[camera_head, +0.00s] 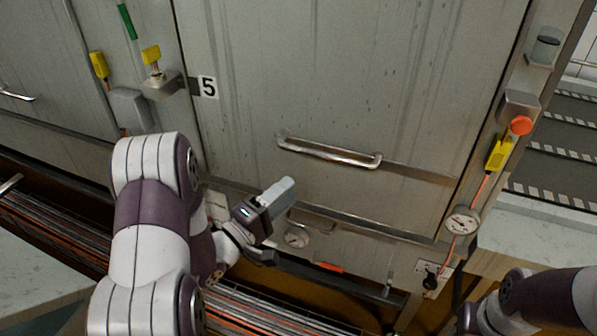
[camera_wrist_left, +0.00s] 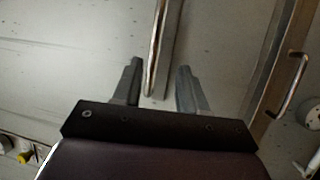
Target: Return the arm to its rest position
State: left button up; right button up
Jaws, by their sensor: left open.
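My left arm comes up from the lower left in the head view. Its gripper (camera_head: 280,192) is in front of the lower part of a grey door panel (camera_head: 330,80), left of and below a horizontal metal bar handle (camera_head: 330,152). In the left wrist view the two fingers (camera_wrist_left: 158,88) are apart, with nothing held. A thin metal strip (camera_wrist_left: 164,45) shows beyond the gap between them; I cannot tell how far off it is. My right arm shows at the lower right of the head view, with its end cut off by the bottom edge.
Cables (camera_head: 50,232) run along the lower left. A pale ledge (camera_head: 520,232) is at the right.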

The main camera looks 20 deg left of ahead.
pick_arm(q)
jog(key=s+a+f+m+g+y+p, duration=0.1)
jog(key=s+a+f+m+g+y, duration=0.25)
jog(key=f+g, duration=0.25)
jog(key=s+a+f+m+g+y+p, duration=0.2)
jog(key=a+f+m+g+y, duration=0.2)
jog(key=f+g+y, duration=0.15)
jog(key=s+d+r+m+g+p, duration=0.5)
jog(key=s+d+r, duration=0.4)
jog(key=r, duration=0.4)
jog(key=shift+s+d+r+h+p, duration=0.15)
jog(key=shift+d+h+p, duration=0.15)
jog(key=shift+d+p, duration=0.45)
